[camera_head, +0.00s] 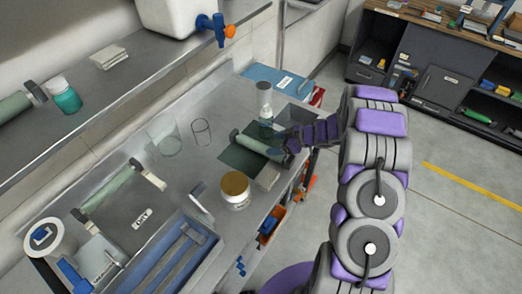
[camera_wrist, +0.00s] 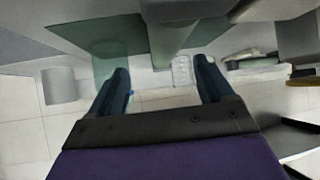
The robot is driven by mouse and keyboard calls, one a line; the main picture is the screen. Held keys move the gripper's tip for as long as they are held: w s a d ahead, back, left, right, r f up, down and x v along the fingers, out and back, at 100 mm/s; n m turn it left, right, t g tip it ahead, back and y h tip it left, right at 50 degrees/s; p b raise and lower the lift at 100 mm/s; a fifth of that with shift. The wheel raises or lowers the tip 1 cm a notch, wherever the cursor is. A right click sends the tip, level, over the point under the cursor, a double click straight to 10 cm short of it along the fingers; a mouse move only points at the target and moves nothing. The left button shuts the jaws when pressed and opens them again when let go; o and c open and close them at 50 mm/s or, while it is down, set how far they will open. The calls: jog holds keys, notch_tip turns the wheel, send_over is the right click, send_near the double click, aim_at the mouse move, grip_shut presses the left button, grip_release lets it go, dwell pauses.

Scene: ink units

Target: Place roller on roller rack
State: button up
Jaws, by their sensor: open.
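A pale green roller (camera_head: 258,144) with dark end pieces lies on a dark green mat (camera_head: 238,158) on the steel bench. My gripper (camera_head: 287,142) is at the roller's right end. In the wrist view my gripper (camera_wrist: 162,68) has its two dark blue fingers spread, with the green roller (camera_wrist: 170,42) beyond and between the fingertips; I cannot tell if they touch it. A second green roller (camera_head: 108,190) lies along a grey board marked DRY (camera_head: 135,222), which may be the roller rack. A third roller (camera_head: 14,106) is on the upper shelf.
A clear bottle (camera_head: 265,108) stands just behind the mat. A jar with a gold lid (camera_head: 235,188), clear beakers (camera_head: 163,135) and a blue-grey tray (camera_head: 170,262) share the bench. A shelf (camera_head: 110,85) overhangs the back.

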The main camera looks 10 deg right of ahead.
aim_at(264, 146)
jog(key=x, duration=0.2)
jog(key=b+x, duration=0.1)
jog(key=x, duration=0.2)
jog(key=shift+s+a+f+b, duration=0.25)
jog(key=shift+a+f+b, duration=0.15)
jog(key=shift+w+a+f, duration=0.25)
jog(key=shift+a, duration=0.05)
jog(key=shift+c, duration=0.3)
jog(key=c, duration=1.4)
jog(key=shift+r, duration=0.1)
